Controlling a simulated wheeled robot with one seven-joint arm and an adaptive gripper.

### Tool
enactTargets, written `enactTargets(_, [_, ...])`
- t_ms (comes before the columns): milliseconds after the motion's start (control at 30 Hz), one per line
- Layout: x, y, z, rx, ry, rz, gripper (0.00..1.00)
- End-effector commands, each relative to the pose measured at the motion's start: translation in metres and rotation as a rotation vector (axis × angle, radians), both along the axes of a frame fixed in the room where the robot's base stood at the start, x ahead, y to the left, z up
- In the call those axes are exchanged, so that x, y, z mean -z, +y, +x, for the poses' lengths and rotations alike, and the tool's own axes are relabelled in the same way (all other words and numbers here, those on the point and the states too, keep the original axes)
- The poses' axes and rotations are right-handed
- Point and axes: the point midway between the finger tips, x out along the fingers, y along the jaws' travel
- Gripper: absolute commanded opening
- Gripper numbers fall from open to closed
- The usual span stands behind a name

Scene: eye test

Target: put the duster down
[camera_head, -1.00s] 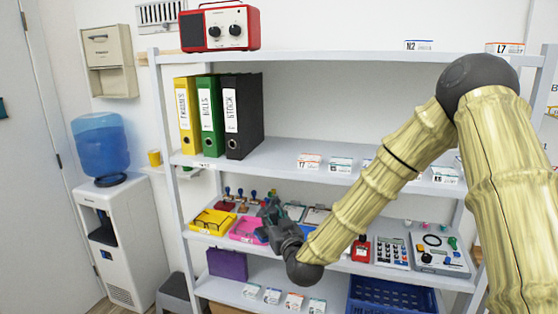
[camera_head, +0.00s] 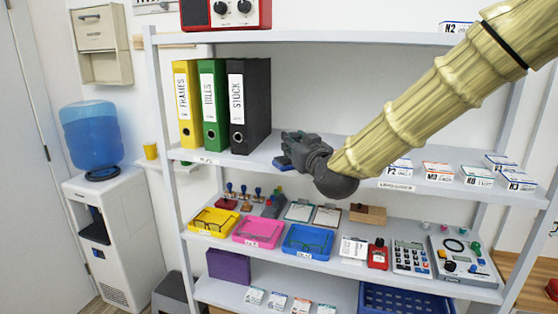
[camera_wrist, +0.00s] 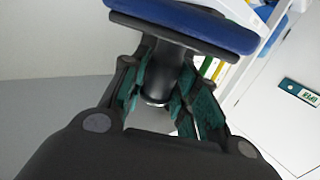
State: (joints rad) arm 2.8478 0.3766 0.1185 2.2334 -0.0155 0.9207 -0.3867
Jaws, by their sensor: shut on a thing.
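The duster has a flat blue pad, seen at the top of the wrist view (camera_wrist: 200,24), and a dark round handle. My gripper (camera_head: 292,145) is shut on the handle, which shows between the finger pads in the wrist view (camera_wrist: 158,80). In the head view the blue pad of the duster (camera_head: 283,163) shows just below my fingers, by the front part of the middle shelf (camera_head: 245,165), right of the black binder. I cannot tell whether it touches the shelf. My gripper hides the handle in the head view.
Yellow, green and black binders (camera_head: 249,105) stand on the left of the middle shelf. Small labelled boxes (camera_head: 438,172) line its right. The shelf below holds yellow, pink and blue trays (camera_head: 308,241), clipboards and a calculator (camera_head: 410,257). The middle shelf looks bare behind my gripper.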

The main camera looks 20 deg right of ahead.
Motion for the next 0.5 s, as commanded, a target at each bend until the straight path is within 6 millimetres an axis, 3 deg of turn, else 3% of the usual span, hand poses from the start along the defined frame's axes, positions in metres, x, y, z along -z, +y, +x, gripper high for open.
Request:
enactTargets(167, [-0.014, 0.001, -0.007, -0.002, -0.006, -0.001, 0.06])
enactTargets(500, [-0.005, 0.002, 0.052, -0.008, 0.001, 0.0, 0.06])
